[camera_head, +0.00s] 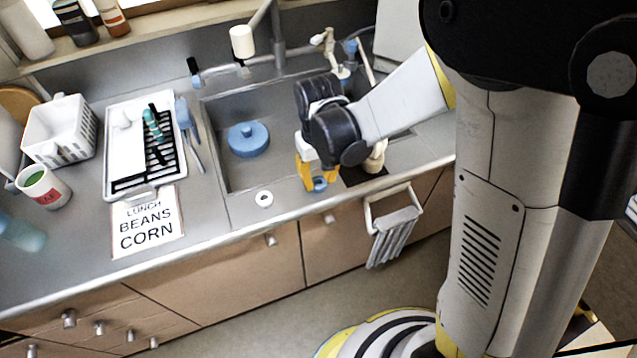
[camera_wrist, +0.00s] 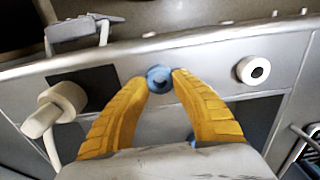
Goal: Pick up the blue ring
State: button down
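The blue ring (camera_head: 320,184) lies near the front edge of the counter, between the yellow fingertips of my gripper (camera_head: 318,183). In the wrist view, the blue ring (camera_wrist: 159,78) shows between the two fingertips of my gripper (camera_wrist: 160,79), with its hole visible. One finger is on each side of it, and the tips slightly hide its edges. The fingers stand apart by about the ring's width. I cannot tell whether they press on it or only stand around it.
A white ring (camera_head: 264,199) lies left of the blue ring. The sink, with a blue lid-like object (camera_head: 248,139) in it, is behind. A cream object (camera_head: 375,158) on a dark patch stands close on the right. A towel (camera_head: 394,236) hangs from a front rail.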

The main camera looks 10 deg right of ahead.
jog(key=shift+r, duration=0.1)
dwell(0.3)
jog(key=shift+r+p, duration=0.7)
jog(key=shift+r, duration=0.2)
notch_tip(320, 180, up, 5)
jog(key=p, duration=0.3)
dwell(0.5)
jog(key=c, duration=2.1)
grip_release()
jog(key=shift+c, duration=0.2)
jog(key=o, duration=0.4)
